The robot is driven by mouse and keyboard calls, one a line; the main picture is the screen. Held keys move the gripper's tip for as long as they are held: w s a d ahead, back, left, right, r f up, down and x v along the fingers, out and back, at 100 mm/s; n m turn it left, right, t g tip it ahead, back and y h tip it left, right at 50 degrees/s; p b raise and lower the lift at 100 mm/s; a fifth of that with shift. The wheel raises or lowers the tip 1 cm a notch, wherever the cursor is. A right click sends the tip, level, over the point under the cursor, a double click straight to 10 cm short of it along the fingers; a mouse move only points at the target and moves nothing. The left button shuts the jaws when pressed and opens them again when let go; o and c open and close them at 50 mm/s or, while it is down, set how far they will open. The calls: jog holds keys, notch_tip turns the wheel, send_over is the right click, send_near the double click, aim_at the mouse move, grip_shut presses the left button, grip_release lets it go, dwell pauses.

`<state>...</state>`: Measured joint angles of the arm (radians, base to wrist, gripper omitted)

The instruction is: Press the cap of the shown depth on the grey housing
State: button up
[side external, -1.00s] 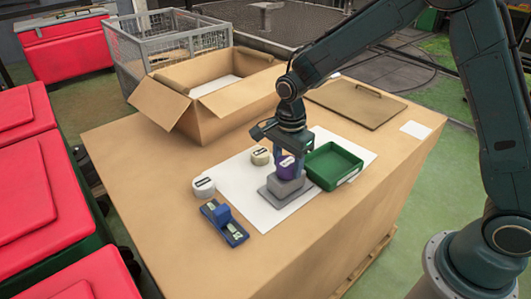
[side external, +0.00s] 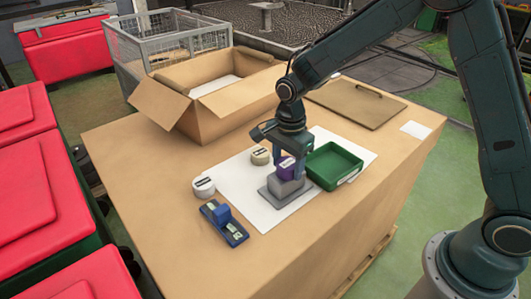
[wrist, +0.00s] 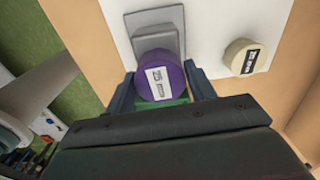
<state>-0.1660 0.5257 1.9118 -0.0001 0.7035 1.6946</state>
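The purple cap (side external: 287,171) has a white label and is between the fingers of my gripper (side external: 289,164). In the wrist view the purple cap (wrist: 160,75) appears to touch both fingers of my gripper (wrist: 163,88). The grey housing (side external: 288,188) stands on a flat grey base plate below the cap; it also shows in the wrist view (wrist: 150,20). The cap overlaps the housing's top edge in view, and I cannot tell whether it is seated. A cream cap (side external: 260,156) and a white cap (side external: 203,187) stand to the left. A blue gauge (side external: 223,222) lies at front left.
A green tray (side external: 334,165) stands close to the right of the housing. An open cardboard box (side external: 205,95) and a brown board with a handle (side external: 356,102) are behind. The white sheet (side external: 262,212) is clear in front; the table's front edge is bare.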

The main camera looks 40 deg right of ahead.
aim_at(290, 163)
jog(key=o, duration=0.3)
jog(key=shift+o, duration=0.2)
jog(key=shift+r, duration=0.15)
notch_tip(290, 163, up, 14)
jog(key=shift+f, duration=0.2)
dwell(0.4)
jog(key=s+d+r+n+t, duration=0.2)
jog(key=s+r+n, duration=0.2)
jog(key=s, duration=0.2)
jog(key=s+d+r+n+t, duration=0.1)
jog(key=s+d+r+n, duration=0.3)
jog(key=s, duration=0.3)
jog(key=s+d+f+n+t, duration=0.1)
jog(key=s+n+t, duration=0.1)
jog(key=s+n, duration=0.7)
jog(key=s, duration=0.3)
jog(key=shift+f+n+t, duration=0.3)
jog(key=shift+f, duration=0.05)
